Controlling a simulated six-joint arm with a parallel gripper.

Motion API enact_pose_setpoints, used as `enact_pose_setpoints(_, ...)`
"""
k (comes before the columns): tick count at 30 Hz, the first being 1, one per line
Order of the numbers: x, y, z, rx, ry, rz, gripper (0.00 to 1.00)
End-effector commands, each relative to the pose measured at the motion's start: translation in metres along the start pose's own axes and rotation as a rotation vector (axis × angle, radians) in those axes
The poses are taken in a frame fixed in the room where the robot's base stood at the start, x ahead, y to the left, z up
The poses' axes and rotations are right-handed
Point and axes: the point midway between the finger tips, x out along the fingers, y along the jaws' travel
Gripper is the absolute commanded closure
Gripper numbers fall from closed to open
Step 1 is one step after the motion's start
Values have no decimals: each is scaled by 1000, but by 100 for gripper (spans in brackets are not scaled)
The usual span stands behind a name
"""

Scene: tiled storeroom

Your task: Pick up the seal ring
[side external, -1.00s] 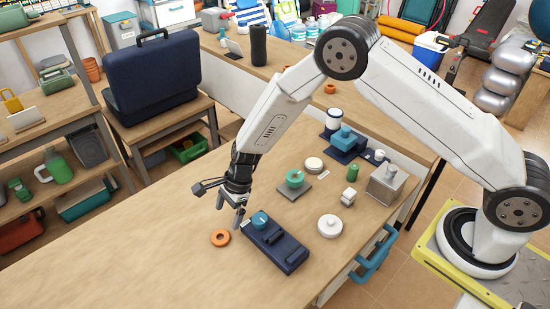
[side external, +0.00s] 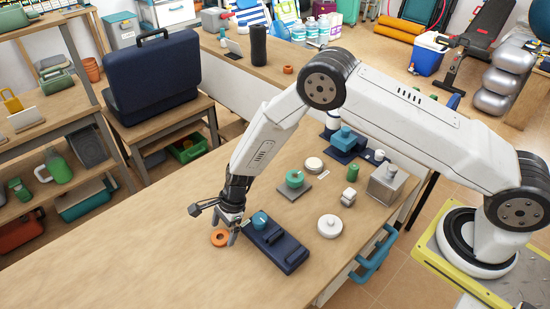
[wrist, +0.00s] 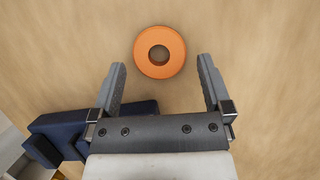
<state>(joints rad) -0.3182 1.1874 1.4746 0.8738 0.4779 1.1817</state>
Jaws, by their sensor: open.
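The seal ring is an orange ring with a round hole (side external: 220,238), lying flat on the wooden bench top. In the wrist view the ring (wrist: 160,52) lies just beyond the fingertips, roughly centred between them. My gripper (side external: 228,233) is open, pointing down beside the ring on its right in the side view. In the wrist view my gripper (wrist: 163,75) shows both fingers spread, with nothing between them. I cannot tell its exact height above the bench.
A dark blue block with a blue knob (side external: 277,247) sits close to the right of my gripper; it also shows in the wrist view (wrist: 60,128). A white round lidded piece (side external: 330,226) and a green knob on a grey plate (side external: 295,180) stand farther right. The bench (side external: 150,255) left of the ring is clear.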

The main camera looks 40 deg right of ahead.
Motion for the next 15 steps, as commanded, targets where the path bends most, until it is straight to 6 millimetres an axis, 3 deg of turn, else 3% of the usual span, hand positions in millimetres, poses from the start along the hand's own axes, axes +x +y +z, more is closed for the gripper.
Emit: enact_pose_setpoints(15,9,0,0,0,1,0,0)
